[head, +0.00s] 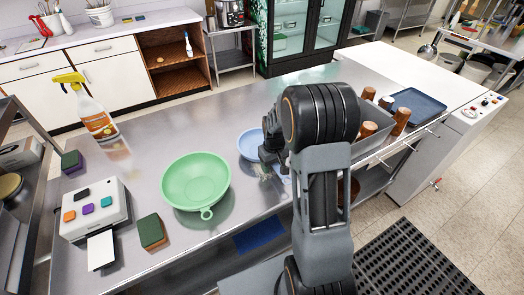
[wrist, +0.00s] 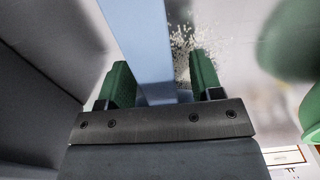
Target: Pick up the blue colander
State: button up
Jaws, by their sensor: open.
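The blue colander (head: 250,145) sits on the steel counter, with its right side hidden behind my arm in the head view. In the wrist view a flat light-blue piece (wrist: 140,40), which looks like part of the blue colander, runs down between the two green finger pads. My gripper (wrist: 163,76) is open around that piece, with a gap showing on its right side. In the head view my gripper (head: 271,155) is low at the colander's right edge, its fingers mostly hidden by the arm.
A green colander (head: 196,181) stands left of the blue one and shows at the right of the wrist view (wrist: 292,45). A sponge (head: 152,231), a white box with coloured buttons (head: 95,210) and a spray bottle (head: 92,112) are further left. Brown-topped containers (head: 368,128) stand right of my arm.

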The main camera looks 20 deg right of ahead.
jog(key=shift+f, duration=0.35)
jog(key=c, duration=1)
